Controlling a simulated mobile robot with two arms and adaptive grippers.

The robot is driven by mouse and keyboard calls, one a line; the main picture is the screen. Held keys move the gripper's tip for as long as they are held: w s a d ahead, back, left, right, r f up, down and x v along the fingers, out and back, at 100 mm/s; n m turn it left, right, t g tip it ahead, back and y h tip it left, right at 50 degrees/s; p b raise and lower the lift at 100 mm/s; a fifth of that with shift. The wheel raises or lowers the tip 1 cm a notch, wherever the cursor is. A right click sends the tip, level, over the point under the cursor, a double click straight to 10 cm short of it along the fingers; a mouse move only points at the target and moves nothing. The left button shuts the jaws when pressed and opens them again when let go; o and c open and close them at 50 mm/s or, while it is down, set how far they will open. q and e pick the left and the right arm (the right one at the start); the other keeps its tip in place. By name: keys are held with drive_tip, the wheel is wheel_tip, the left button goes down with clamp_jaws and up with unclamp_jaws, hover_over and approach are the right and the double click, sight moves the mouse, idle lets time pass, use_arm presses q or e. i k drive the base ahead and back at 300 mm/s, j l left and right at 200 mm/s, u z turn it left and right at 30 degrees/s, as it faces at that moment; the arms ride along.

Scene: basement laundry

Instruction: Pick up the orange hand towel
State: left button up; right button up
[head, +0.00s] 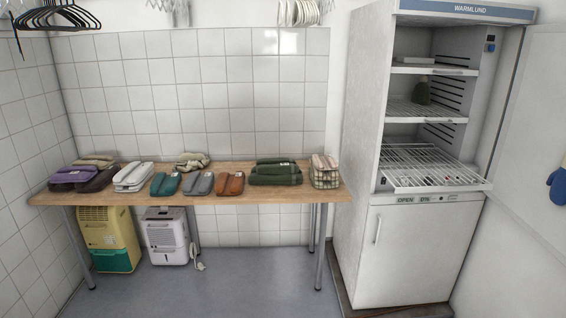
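The orange hand towel (230,184) lies folded on the wooden table (120,196), near its front edge and right of the middle. A grey folded towel (199,184) lies close on its left, and a dark green folded cloth (275,173) lies to its right, with a small gap between. Nothing covers the orange towel. Neither of my grippers shows in the head view.
A tall open cabinet (375,120) with a pulled-out wire rack stands right. Two dehumidifiers (105,238) (166,236) stand underneath. The floor (240,285) in front is clear.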

sight(230, 182)
drive_tip(key=i, duration=0.85)
drive_tip(key=i+l+u, duration=0.1)
drive_tip(key=i, duration=0.75)
